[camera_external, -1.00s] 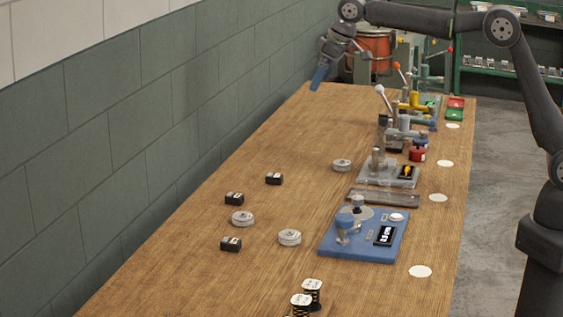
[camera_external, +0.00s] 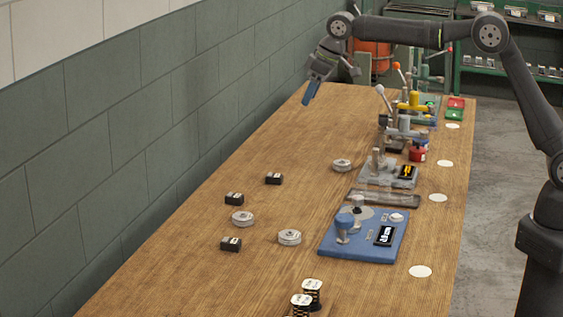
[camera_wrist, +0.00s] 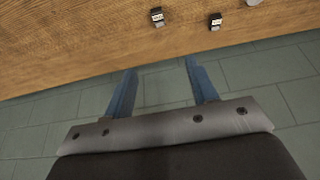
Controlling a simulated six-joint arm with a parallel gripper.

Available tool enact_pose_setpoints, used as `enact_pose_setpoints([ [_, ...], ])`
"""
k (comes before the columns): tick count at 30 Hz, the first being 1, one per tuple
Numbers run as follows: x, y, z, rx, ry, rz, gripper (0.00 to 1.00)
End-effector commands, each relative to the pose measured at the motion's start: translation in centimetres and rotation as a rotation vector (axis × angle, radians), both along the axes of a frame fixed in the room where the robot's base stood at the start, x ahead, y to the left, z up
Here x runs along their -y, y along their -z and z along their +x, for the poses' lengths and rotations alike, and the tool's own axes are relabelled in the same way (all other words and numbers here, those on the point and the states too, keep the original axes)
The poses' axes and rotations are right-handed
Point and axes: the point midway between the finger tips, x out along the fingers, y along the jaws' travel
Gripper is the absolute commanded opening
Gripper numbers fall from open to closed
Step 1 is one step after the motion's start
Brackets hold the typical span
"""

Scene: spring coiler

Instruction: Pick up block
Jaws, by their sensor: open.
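Three small black blocks with pale labelled tops lie on the wooden table's left half: a far block (camera_external: 274,178), a middle block (camera_external: 234,198) and a near block (camera_external: 231,243). In the wrist view, two blocks show beyond my fingertips, one left (camera_wrist: 157,17) and one right (camera_wrist: 215,21). My gripper (camera_external: 307,101) has blue fingers and hangs above the table's far left end, well apart from the blocks. In the wrist view my gripper (camera_wrist: 160,64) is open, with nothing between its fingers.
Round grey discs (camera_external: 289,237) lie among the blocks. A blue device (camera_external: 362,247), a grey press (camera_external: 385,172) and coloured lever tools (camera_external: 412,104) line the right side. Black-and-white spools (camera_external: 312,288) stand at the near edge. A block wall (camera_external: 150,120) borders the left.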

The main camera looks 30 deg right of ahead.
Motion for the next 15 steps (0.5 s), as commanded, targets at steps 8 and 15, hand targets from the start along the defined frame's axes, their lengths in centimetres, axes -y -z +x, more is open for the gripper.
enact_pose_setpoints([
  [8, -2.5, 7.6, 2.5, -0.003, -0.022, -0.004, 0.53],
  [15, -3.6, 11.4, 3.6, -0.005, -0.024, -0.005, 0.53],
])
